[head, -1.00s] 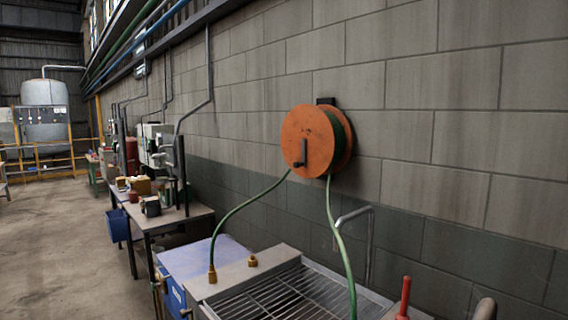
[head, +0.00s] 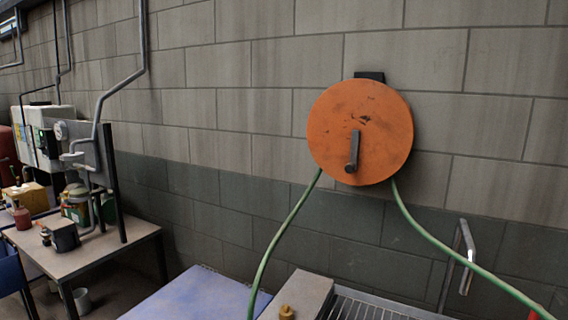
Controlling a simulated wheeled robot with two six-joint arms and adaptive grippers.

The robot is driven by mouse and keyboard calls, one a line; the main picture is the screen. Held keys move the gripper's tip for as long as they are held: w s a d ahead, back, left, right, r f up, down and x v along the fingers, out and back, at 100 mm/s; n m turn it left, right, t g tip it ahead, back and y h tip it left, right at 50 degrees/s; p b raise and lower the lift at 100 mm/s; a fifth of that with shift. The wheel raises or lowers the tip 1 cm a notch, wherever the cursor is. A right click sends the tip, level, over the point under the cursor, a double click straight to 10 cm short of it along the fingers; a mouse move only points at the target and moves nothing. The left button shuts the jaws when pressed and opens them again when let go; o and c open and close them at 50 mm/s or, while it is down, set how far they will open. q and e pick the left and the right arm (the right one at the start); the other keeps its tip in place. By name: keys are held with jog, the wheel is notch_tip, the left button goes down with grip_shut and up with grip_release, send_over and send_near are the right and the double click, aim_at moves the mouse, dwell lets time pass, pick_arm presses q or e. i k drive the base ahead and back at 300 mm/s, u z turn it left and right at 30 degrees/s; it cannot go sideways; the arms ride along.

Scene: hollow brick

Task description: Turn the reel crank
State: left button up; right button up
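The hose reel (head: 335,120) is mounted on the block wall by a dark bracket and shows its round orange face almost head-on. Its dark crank (head: 353,150) sits on the face, a short upright arm with a handle at the lower end. The green hose (head: 284,228) hangs down from the reel's left side, and another green length (head: 436,240) runs from its right side down to the lower right. Neither of my grippers is in view.
A metal sink with a grated surface (head: 375,309) and a blue-topped surface (head: 200,298) lie below the reel. A bent metal pipe (head: 457,258) stands at the right. A cluttered table (head: 82,252) stands at the left. The space before the reel looks clear.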

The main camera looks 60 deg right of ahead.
aim_at(351, 166)
jog(key=i, duration=1.25)
jog(key=z, duration=4.3)
